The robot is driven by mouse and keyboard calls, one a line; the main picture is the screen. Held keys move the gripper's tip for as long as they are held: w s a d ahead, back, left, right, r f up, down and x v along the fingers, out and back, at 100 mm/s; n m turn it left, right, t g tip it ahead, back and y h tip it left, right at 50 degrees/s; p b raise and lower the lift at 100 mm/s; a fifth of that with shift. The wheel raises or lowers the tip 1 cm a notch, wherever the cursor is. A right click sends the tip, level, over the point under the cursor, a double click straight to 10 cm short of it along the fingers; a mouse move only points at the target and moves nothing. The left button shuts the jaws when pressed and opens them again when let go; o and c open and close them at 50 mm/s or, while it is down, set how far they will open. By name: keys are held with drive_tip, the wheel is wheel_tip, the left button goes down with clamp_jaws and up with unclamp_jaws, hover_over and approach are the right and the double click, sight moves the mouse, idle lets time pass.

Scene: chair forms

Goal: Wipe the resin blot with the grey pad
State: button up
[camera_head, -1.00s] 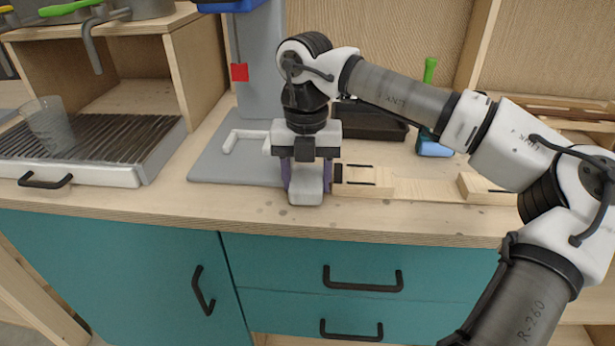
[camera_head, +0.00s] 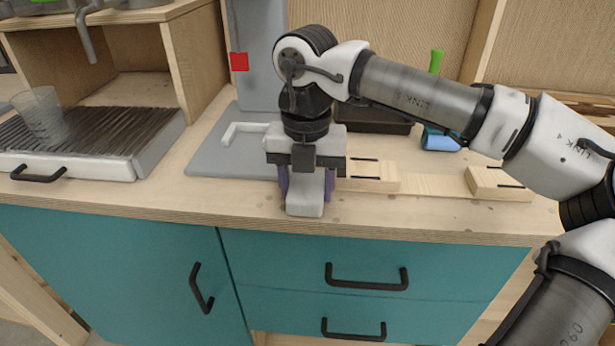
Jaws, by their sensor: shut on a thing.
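My gripper (camera_head: 306,186) points down over the front part of the wooden worktop, between its purple fingers. It is shut on the grey pad (camera_head: 305,203), a pale block whose lower end is at or just above the worktop; I cannot tell whether it touches. I cannot pick out the resin blot for certain. Only faint small dark marks show on the wood nearby, and the pad and gripper hide the patch behind them.
A wooden clamp-like form (camera_head: 372,176) lies just right of the gripper, with another wooden block (camera_head: 497,183) further right. A grey base plate (camera_head: 215,160) lies behind left. A black tray (camera_head: 370,118) and blue-green tool (camera_head: 438,140) stand behind. The worktop's front edge (camera_head: 300,231) is close.

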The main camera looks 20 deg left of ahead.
drive_tip(key=shift+s+d, duration=0.15)
drive_tip(key=shift+s, duration=0.25)
drive_tip(key=shift+r, duration=0.1)
drive_tip(key=shift+r+p, duration=1.95)
drive_tip(key=shift+r, duration=1)
drive_tip(key=shift+r+p, duration=1.15)
drive_tip(key=shift+r, duration=0.4)
drive_tip(key=shift+f, duration=0.15)
drive_tip(key=shift+f+b, duration=2.9)
drive_tip(key=shift+f, duration=0.6)
